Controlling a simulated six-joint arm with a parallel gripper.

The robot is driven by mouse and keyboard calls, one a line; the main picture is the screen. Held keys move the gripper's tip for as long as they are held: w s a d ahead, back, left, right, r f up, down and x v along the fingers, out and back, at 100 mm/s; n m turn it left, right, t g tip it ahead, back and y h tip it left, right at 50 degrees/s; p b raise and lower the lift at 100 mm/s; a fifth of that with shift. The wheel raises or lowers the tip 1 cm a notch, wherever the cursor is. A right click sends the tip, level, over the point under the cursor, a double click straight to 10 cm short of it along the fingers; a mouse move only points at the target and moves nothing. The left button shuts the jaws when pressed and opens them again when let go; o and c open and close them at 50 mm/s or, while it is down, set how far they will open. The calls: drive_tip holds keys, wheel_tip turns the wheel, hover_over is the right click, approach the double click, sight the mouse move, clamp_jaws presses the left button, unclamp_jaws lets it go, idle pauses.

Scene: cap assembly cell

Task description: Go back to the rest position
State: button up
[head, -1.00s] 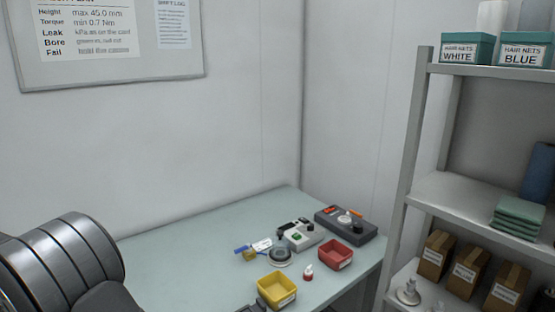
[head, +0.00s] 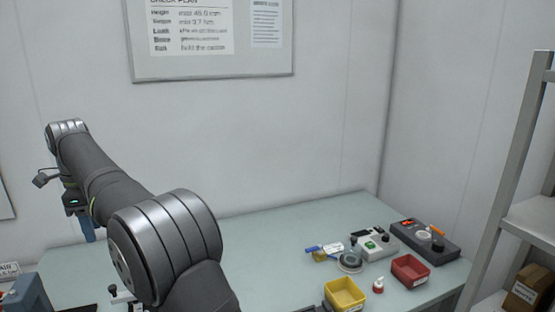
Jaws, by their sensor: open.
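My arm fills the left of the head view, and its wrist is bent so that my gripper (head: 88,229) hangs downward at the far left. A small blue finger part shows below the dark gripper body; the rest is hidden behind the arm. My gripper is open, and no object shows at it. It is in front of the wall, apart from the parts on the right of the table (head: 290,240).
On the table's right are a yellow bin (head: 345,294), a red bin (head: 410,271), a small red-and-white bottle (head: 378,286), a round fixture (head: 350,262), a light grey device (head: 372,245) and a dark device (head: 425,241). A shelf (head: 535,222) stands far right.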

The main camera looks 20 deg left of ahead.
wheel_tip(320, 180, down, 17)
drive_tip(key=shift+r, duration=0.2)
drive_tip(key=shift+s+d+f, duration=0.1)
drive_tip(key=shift+s+f, duration=0.05)
drive_tip(key=shift+f, duration=0.1)
drive_tip(key=shift+s+d+n, duration=0.35)
drive_tip(key=shift+n, duration=0.25)
drive_tip(key=o, duration=1.3)
drive_tip(key=shift+w+r+n, duration=0.25)
drive_tip(key=shift+r+n, duration=0.25)
drive_tip(key=shift+r, duration=0.05)
drive_tip(key=w+d+r+n, duration=0.2)
drive_tip(key=r+n, duration=0.5)
drive_tip(key=w+d+r+n, duration=0.1)
drive_tip(key=w+r+n, duration=0.1)
drive_tip(key=r+n, duration=0.55)
drive_tip(key=n, duration=0.2)
approach(113, 289)
drive_tip(key=shift+w+d+f, duration=1.3)
drive_tip(key=shift+w+d, duration=0.35)
drive_tip(key=shift+w, duration=0.65)
drive_tip(key=shift+m, duration=0.25)
